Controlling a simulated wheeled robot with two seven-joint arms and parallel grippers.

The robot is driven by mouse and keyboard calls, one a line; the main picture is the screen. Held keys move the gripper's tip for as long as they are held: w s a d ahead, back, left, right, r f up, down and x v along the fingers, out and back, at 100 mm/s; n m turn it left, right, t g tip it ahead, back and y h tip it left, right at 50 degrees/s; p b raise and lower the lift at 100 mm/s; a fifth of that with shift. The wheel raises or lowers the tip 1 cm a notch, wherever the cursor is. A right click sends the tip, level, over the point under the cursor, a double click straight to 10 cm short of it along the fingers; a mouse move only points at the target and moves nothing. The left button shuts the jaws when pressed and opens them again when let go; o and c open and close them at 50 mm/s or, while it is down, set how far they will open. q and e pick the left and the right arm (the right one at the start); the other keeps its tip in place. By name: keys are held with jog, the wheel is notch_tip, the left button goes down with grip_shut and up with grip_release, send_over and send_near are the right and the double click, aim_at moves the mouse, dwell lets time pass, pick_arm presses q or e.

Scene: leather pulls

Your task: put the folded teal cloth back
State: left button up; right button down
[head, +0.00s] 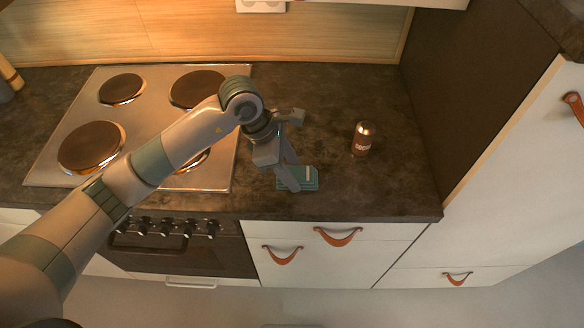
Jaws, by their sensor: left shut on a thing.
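The folded teal cloth (312,184) is a small flat teal bundle with a pale stripe. It is at the front of the dark countertop, right of the stove. My left gripper (293,182) points down at the cloth and is shut on it at its left part. The fingers hide part of the cloth. I cannot tell whether the cloth rests on the counter or is just above it. My right gripper is not in view.
A brown can with a metallic top (362,139) stands on the counter to the right of the cloth. The stove (225,165) with several hotplates is on the left. Closed drawers with leather pulls (338,237) are below the counter edge. A tall dark side panel (470,90) bounds the counter on the right.

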pick_arm(q)
jog(key=shift+f, duration=0.1)
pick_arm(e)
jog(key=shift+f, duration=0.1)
pick_arm(q)
jog(key=o, duration=0.9)
jog(key=shift+a+r+b, duration=0.25)
jog(key=shift+r+b, duration=0.1)
jog(key=shift+r, duration=0.3)
jog(key=shift+b+v, duration=1.9)
jog(key=shift+v, duration=3.5)
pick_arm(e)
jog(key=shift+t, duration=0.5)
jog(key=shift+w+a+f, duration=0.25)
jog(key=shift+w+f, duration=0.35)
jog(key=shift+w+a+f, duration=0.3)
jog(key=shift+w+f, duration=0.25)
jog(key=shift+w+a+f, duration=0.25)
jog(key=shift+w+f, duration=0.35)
